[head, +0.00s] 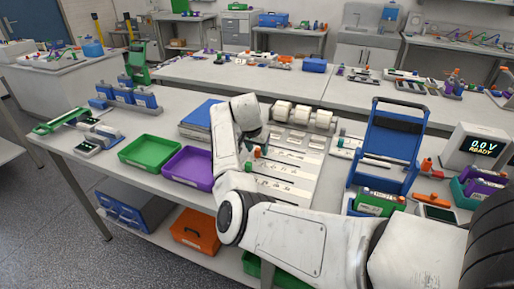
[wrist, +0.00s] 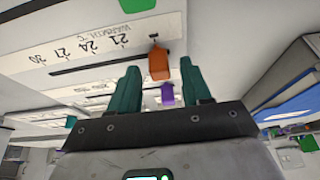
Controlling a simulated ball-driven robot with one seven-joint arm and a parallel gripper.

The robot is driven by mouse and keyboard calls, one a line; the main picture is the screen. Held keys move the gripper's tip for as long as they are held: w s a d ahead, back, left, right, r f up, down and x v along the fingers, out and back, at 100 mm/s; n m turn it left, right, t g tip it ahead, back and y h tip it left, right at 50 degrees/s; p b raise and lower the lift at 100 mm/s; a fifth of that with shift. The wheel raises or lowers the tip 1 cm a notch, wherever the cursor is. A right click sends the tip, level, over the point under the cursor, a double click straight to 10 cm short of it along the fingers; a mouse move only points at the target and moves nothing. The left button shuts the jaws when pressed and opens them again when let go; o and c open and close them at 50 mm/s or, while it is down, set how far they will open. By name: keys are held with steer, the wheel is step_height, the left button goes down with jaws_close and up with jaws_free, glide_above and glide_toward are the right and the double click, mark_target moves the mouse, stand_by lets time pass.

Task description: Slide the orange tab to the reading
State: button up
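In the wrist view an orange tab (wrist: 159,62) stands at a dark slot in a white panel (wrist: 40,85). Beside the slot is a printed scale (wrist: 80,48) marked "WARMTH °C" with 21, 24, 27 and 30; the tab is near the slot's right end, past the 21. My gripper (wrist: 158,66) has two teal fingers spread apart, with the tab showing between their tips. I cannot tell whether either finger touches it.
A purple tab (wrist: 167,95) and a green tab (wrist: 135,5) flank the orange one. White rollers (head: 300,115) stand behind the panel, a blue frame (head: 388,150) to its right, and a purple tray (head: 190,168) to its left. A display (head: 484,147) reads 0.0 V READY.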

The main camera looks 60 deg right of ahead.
jaws_close()
stand_by(0.3)
